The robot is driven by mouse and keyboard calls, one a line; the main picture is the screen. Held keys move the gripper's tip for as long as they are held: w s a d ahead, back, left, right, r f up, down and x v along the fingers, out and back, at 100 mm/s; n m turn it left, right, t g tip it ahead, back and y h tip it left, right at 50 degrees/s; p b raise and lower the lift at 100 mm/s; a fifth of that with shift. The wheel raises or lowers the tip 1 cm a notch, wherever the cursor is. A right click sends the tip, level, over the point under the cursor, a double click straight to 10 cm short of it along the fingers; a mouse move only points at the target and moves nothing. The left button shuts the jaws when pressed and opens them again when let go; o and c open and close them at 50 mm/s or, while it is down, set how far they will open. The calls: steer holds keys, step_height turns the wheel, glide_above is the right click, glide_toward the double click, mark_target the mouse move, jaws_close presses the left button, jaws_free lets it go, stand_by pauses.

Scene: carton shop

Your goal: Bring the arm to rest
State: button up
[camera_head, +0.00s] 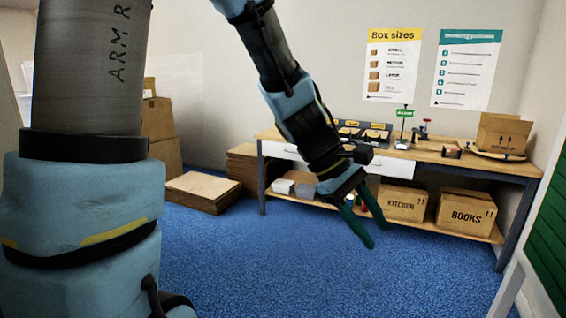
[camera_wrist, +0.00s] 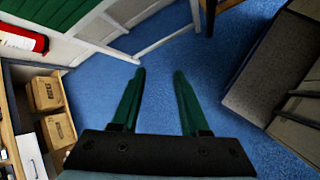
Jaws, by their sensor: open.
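My gripper (camera_head: 372,226) has two green fingers and hangs at the end of my blue and grey arm, in front of the workbench in the head view. The fingers are spread and nothing is between them. The wrist view shows the open gripper (camera_wrist: 160,85) over bare blue carpet, with the fingers apart and empty.
The workbench (camera_head: 470,168) stands behind my gripper, with boxes marked KITCHEN (camera_head: 402,203) and BOOKS (camera_head: 466,214) on its lower shelf. Flat cartons (camera_head: 200,191) lie on the floor at left. A green panel with white legs (camera_head: 508,288) stands at right. Blue carpet (camera_head: 270,270) is clear in front.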

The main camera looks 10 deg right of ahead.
steer(key=w+a+f+m+t+y, duration=0.1)
steer(key=w+a+f+y, duration=0.1)
steer(key=a, duration=0.8)
steer(key=w+a+f+m+t+y, duration=0.2)
steer(key=w+a, duration=0.2)
steer(key=a, duration=0.6)
steer(key=w+a+f+m+t+y, duration=0.2)
steer(key=w+a, duration=0.1)
steer(key=a, duration=0.7)
steer(key=shift+w+a, duration=0.3)
steer(key=shift+w, duration=0.1)
